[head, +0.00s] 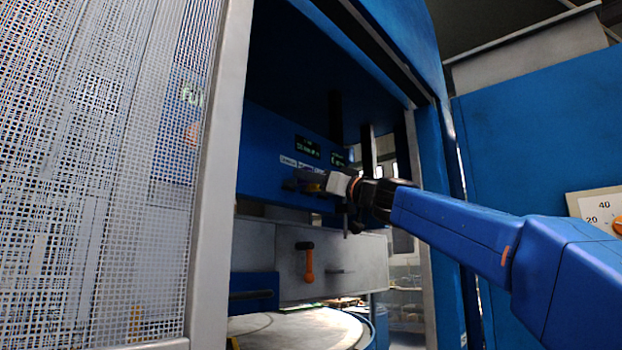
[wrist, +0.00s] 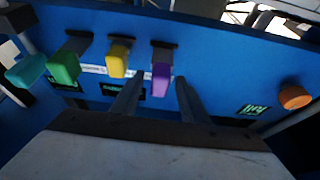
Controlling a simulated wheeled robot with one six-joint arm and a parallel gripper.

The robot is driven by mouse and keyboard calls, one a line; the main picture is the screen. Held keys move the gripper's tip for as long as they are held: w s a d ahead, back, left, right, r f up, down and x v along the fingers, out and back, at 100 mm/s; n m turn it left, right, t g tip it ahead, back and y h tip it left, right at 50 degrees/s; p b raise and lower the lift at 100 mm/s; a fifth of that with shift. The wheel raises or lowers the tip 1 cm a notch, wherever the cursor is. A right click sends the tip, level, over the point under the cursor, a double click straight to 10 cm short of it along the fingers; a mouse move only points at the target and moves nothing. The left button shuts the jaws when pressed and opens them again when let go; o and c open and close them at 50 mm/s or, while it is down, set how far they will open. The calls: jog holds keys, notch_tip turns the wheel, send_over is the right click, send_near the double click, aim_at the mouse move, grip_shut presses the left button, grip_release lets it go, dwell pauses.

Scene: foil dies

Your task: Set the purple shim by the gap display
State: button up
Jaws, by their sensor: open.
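The purple shim (wrist: 161,79) hangs from a dark holder on the blue panel, in the wrist view. My gripper (wrist: 158,83) is open, with one finger on each side of the shim in the picture. I cannot tell whether the fingertips are level with it or short of it. In the head view my gripper (head: 342,187) is at the blue panel inside the machine, and the purple shim cannot be made out there. Two dark displays with green text, a left one (head: 307,147) and a right one (head: 339,160), sit above it. Their text is too small to read.
A yellow shim (wrist: 119,60), a green shim (wrist: 64,67) and a teal shim (wrist: 26,70) are in a row left of the purple one. An orange knob (wrist: 294,97) is at the right. A mesh guard (head: 100,170) stands left of the machine opening.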

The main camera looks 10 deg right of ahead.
grip_shut()
jog(key=shift+w+a, duration=1)
jog(key=shift+w, duration=0.3)
grip_release()
jog(key=v, duration=1.7)
